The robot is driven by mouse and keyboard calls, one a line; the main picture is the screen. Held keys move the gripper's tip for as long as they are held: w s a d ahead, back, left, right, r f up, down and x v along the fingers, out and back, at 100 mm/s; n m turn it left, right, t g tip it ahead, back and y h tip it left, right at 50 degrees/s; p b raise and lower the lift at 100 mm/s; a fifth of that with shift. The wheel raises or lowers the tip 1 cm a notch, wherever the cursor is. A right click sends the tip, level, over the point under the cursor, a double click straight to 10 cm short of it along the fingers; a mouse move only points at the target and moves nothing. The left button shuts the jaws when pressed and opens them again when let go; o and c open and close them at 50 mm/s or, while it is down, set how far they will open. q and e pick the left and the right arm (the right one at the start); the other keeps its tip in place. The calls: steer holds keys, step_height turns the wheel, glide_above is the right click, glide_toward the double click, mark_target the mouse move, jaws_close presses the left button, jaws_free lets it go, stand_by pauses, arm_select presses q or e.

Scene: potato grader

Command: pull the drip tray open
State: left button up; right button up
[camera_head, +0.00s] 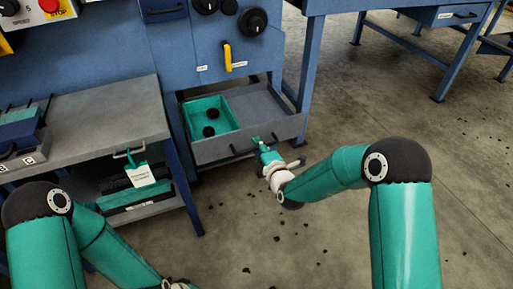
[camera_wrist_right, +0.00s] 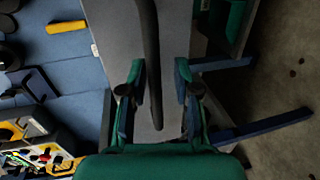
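The drip tray (camera_head: 262,103) is a grey drawer low in the blue machine, standing out so its inside shows. Its front carries a dark bar handle (camera_head: 240,149). My right gripper (camera_head: 264,152) is at the right part of this handle. In the right wrist view, the two teal fingers of my right gripper (camera_wrist_right: 162,85) stand apart on either side of the dark handle (camera_wrist_right: 151,50). The bar lies near the left finger, with a gap to the right one. My left arm shows at the lower left, but its gripper is out of frame.
A teal bin (camera_head: 222,118) with dark lumps sits in the tray's left part. A grey workbench (camera_head: 100,120) stands left of the tray, with a tagged shelf below. A yellow lever (camera_head: 228,57) is above. The concrete floor (camera_head: 270,235) in front has scattered dark crumbs.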

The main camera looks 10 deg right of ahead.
steer(key=shift+a+r, duration=0.1)
steer(key=shift+a, duration=0.1)
steer(key=shift+s, duration=0.1)
steer(key=shift+s+r, duration=0.1)
steer(key=shift+s, duration=0.05)
steer(key=v, duration=1.1)
steer(key=shift+s+d, duration=0.25)
steer(key=shift+d, duration=0.1)
